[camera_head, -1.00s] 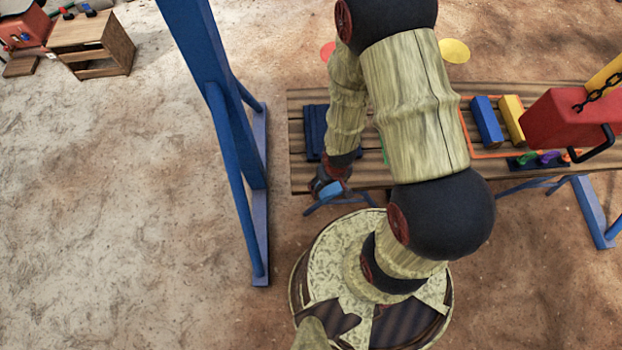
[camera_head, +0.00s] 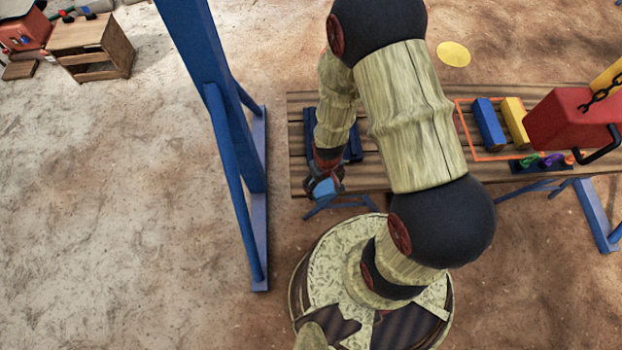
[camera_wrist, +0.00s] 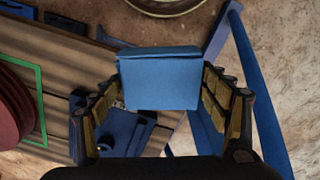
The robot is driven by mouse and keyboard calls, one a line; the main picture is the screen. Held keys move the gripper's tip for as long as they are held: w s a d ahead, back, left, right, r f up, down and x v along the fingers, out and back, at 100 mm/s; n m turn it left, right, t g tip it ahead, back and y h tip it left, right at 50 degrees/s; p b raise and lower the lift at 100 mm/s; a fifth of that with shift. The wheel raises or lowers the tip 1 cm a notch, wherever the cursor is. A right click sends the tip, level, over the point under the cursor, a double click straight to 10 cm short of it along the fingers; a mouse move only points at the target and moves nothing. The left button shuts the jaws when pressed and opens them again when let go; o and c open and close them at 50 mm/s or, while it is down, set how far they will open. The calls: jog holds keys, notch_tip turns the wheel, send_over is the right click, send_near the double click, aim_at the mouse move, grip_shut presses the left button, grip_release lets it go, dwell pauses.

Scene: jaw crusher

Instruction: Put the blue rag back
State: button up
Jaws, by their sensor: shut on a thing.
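The blue rag is a folded, block-like blue piece. In the wrist view the rag (camera_wrist: 160,80) sits between the two fingers of my gripper (camera_wrist: 165,100), which is shut on it. In the head view the rag (camera_head: 323,189) shows at the tip of my gripper (camera_head: 325,183), by the left end of the bench's front edge. A dark blue tray or holder (camera_head: 354,146) lies on the bench, just behind the gripper and partly hidden by my arm. It also shows in the wrist view (camera_wrist: 116,130), below and beyond the rag.
The slatted wooden bench (camera_head: 400,178) carries a blue block (camera_head: 489,124) and a yellow block (camera_head: 515,121) inside an orange outline. A red box (camera_head: 570,118) hangs at the right. A blue steel post (camera_head: 215,100) stands left of the bench.

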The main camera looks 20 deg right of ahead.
jog(key=w+f+b, duration=0.1)
jog(key=w+f, duration=0.1)
jog(key=w+f+b, duration=0.1)
jog(key=w+f, duration=0.1)
jog(key=w, duration=0.1)
jog(key=w+a+f+b, duration=0.1)
jog(key=w+f, duration=0.2)
jog(key=shift+w+f, duration=0.1)
jog(key=f, duration=0.1)
jog(key=f+b, duration=0.1)
jog(key=f, duration=0.1)
jog(key=shift+w+a+f+b, duration=0.1)
jog(key=shift+w+f+b, duration=0.15)
jog(key=shift+f+b, duration=0.1)
jog(key=shift+r, duration=0.1)
jog(key=o, duration=1)
